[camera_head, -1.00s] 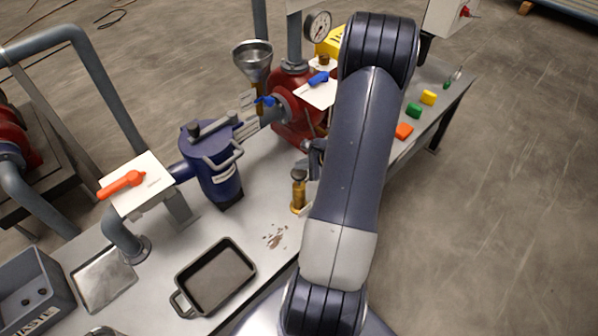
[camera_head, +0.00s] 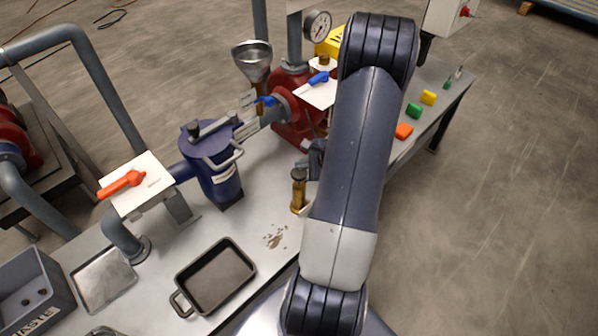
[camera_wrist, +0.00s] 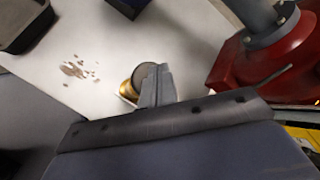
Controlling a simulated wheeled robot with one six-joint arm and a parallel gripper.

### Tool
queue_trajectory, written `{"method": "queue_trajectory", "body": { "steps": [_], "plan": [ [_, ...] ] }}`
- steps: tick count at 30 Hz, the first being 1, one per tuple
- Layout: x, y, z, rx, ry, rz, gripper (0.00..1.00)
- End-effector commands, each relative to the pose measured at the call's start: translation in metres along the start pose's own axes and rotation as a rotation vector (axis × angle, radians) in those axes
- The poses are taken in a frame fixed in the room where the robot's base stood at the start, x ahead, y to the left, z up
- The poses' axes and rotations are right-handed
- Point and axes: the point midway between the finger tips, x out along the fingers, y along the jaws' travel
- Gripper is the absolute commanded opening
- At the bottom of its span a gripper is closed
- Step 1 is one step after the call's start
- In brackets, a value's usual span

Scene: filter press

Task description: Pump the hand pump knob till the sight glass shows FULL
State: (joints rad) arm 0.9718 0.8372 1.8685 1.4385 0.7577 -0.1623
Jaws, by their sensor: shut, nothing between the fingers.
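The hand pump is a small brass cylinder (camera_head: 297,197) with a dark round knob (camera_head: 298,173) on top, upright on the bench at the left of my arm. In the wrist view the dark knob (camera_wrist: 146,74) and part of the brass body (camera_wrist: 127,90) show just behind my fingers. My gripper (camera_wrist: 157,82) is shut and empty, its fingertips overlapping the knob's right side in that view. I cannot tell whether they touch it. In the head view my gripper (camera_head: 314,160) is partly hidden by my arm. I cannot make out the sight glass or its reading.
A blue filter housing (camera_head: 214,170) and a red pump body (camera_head: 290,122) stand behind. A black pan (camera_head: 216,278) and brown spill (camera_head: 276,237) lie left of the hand pump.

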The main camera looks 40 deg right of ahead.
Motion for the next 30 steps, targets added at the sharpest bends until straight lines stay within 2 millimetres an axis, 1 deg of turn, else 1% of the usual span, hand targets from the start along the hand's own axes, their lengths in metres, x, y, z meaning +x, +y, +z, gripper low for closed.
{"method": "queue_trajectory", "body": {
  "steps": [9, 19, 30],
  "plan": [
    [0.0005, 0.0004, -0.0004, 0.0, 0.0, 0.0, 0.0],
    [0.0066, 0.0048, -0.0048, 0.0, 0.0, 0.0, 0.0],
    [0.0058, 0.0043, -0.0042, 0.0, 0.0, 0.0, 0.0]
  ]
}}
